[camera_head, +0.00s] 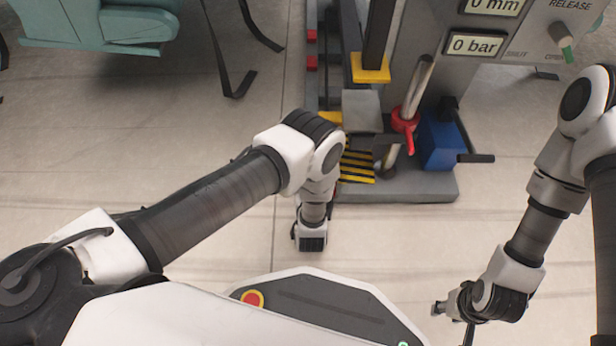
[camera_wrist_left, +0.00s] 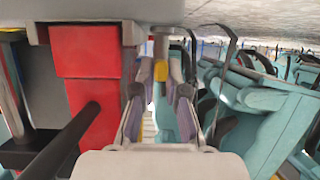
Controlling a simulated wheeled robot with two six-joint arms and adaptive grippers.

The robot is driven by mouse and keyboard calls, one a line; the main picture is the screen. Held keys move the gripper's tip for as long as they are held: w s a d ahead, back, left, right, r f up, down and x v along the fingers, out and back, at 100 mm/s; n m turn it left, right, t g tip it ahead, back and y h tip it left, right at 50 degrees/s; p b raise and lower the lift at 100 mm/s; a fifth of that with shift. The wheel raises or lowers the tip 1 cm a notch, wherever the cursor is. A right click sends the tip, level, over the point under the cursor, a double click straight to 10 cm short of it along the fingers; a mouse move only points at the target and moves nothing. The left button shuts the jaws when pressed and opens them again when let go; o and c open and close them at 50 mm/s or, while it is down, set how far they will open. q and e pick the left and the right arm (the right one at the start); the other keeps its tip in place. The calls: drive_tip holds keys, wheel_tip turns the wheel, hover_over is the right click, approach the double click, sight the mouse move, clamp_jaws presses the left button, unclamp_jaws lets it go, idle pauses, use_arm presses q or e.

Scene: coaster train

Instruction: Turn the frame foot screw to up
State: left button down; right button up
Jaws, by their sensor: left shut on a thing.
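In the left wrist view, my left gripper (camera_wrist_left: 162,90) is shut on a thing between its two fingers. A pale upright rod (camera_wrist_left: 161,46) with a small yellow part (camera_wrist_left: 160,71) shows in line with the fingers; I take it to be the frame foot screw, but its contact with the fingertips is unclear. Which way the screw is set cannot be read. In the head view my left arm bends down beside the frame's base plate (camera_head: 415,188), and the left fingers are hidden. My right gripper (camera_head: 453,319) is at the lower right, empty, its fingers apart.
A grey panel with displays (camera_head: 476,44) stands behind the base. A red collar with a lever (camera_head: 404,121) and a blue box (camera_head: 438,143) with a black handle sit on it. A teal seat (camera_head: 95,28) is at the upper left. Red blocks (camera_wrist_left: 88,92) are close left of my left gripper.

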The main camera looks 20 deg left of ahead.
idle(0.4)
use_arm(q)
drive_tip(key=c, duration=1.5)
unclamp_jaws()
drive_tip(key=shift+f, duration=0.1)
